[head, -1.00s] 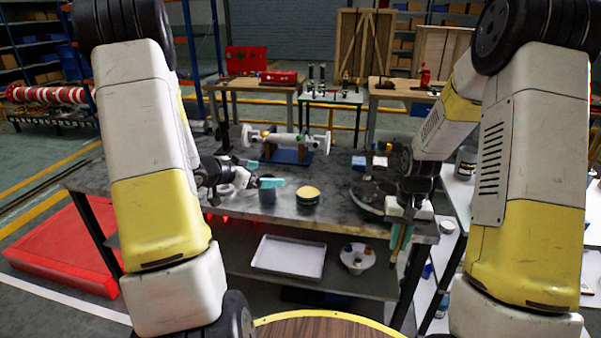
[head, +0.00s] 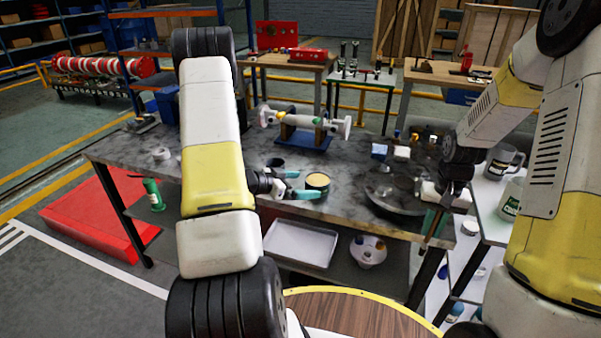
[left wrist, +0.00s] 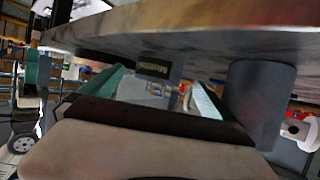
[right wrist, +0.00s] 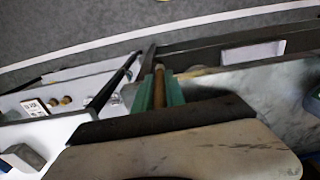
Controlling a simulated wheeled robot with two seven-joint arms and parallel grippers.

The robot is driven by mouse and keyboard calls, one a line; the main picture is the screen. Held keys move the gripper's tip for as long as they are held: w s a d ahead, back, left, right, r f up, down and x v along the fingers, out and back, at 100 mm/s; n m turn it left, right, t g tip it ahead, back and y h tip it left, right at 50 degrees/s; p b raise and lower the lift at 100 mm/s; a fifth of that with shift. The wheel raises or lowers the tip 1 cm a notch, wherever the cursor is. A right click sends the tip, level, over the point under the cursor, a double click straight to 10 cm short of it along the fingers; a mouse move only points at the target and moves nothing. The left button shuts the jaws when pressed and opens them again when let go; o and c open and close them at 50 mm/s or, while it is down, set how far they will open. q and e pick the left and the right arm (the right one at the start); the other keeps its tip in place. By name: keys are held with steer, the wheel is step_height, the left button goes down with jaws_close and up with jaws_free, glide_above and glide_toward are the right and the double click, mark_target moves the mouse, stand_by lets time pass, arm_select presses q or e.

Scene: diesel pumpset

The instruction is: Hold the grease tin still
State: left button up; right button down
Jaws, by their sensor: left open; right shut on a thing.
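The grease tin (head: 317,182), dark-sided with a yellow top, stands upright near the front edge of the grey workbench (head: 345,205). My left gripper (head: 306,184) is open, its teal fingers reaching to the tin from the left, one on the far side and one on the near side. Contact cannot be told. My right gripper (head: 435,218) is shut on a brown rod-like thing (right wrist: 159,86) at the bench's right front corner.
A dark cup (head: 275,164) stands just beyond my left gripper; it shows close beside one finger in the left wrist view (left wrist: 258,105). A dark round pan (head: 397,194) lies right of the tin. A pipe assembly (head: 305,122) sits behind. A white tray (head: 300,243) is on the lower shelf.

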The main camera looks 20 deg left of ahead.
mark_target(318, 184)
arm_select(q)
steer(key=x, duration=0.6)
steer(key=shift+w+d, duration=0.25)
steer(key=shift+d, duration=0.1)
steer(key=shift+r, duration=0.1)
steer(key=shift+c, duration=1.1)
steer(key=c, duration=1.6)
